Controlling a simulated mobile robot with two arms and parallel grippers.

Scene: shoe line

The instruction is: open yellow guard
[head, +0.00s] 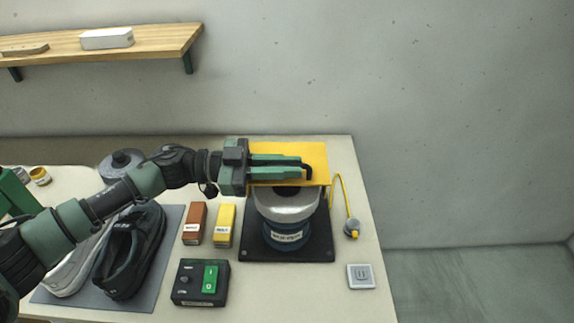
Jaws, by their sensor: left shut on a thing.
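The yellow guard (308,152) is a flat yellow panel over the back and top of a round grey machine (286,208) on a dark base plate. My left gripper (308,170) reaches in from the left with its green fingers over the guard's front edge. It is shut on the guard near that edge, and its fingers and body hide part of the panel. The machine's round grey top shows below the guard's front edge. My right gripper is not in view.
Left of the machine are a brown box (195,224), a yellow box (225,224) and a control box with a green switch (210,279). A dark shoe (130,250) lies on a grey mat. A yellow cord ends in a plug (352,228) near a socket (361,276) at right.

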